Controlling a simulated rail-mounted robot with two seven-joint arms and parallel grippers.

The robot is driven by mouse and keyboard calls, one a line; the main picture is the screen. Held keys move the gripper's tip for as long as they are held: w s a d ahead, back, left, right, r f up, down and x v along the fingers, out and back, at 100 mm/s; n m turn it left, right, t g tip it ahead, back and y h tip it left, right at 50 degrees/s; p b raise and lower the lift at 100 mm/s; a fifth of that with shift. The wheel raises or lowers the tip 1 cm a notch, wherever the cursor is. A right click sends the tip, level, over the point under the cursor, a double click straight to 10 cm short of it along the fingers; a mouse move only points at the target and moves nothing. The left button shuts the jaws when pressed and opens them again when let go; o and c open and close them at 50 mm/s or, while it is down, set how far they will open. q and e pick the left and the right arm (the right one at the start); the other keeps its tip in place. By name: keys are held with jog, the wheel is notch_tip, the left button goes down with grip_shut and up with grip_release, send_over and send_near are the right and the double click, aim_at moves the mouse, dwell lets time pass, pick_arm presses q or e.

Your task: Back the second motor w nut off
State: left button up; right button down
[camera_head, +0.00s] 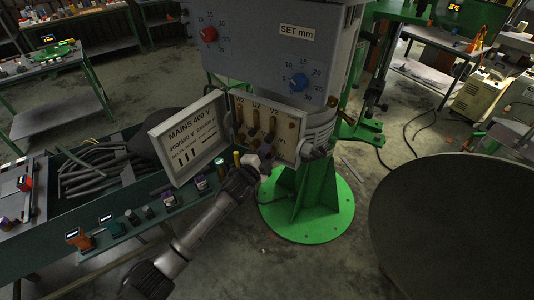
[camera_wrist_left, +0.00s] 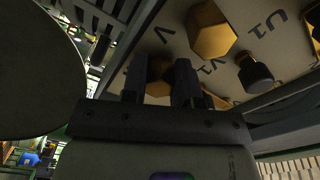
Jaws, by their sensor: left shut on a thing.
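The open terminal box (camera_head: 292,118) shows brass nuts and bars under the marks W2, U2 and V2 in the head view. In the left wrist view, the fingers of my left gripper (camera_wrist_left: 160,85) are shut around a brass nut (camera_wrist_left: 158,89), close to the terminal board. The label by this nut is mostly hidden by the fingers. A larger brass hex nut (camera_wrist_left: 210,30) near V1 and a dark-capped post (camera_wrist_left: 255,73) stand to the right. My right gripper is out of view.
The open lid marked MAINS 400 V (camera_head: 187,138) stands left of the box. A green bench (camera_head: 150,222) with small containers and dark cables lies further left. The green column base (camera_head: 306,208) is below the box. A large dark round surface (camera_head: 455,225) fills the right.

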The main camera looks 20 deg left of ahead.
pick_arm(q)
jog(key=o, duration=0.9)
jog(key=shift+f, duration=0.1)
jog(key=shift+f, duration=0.1)
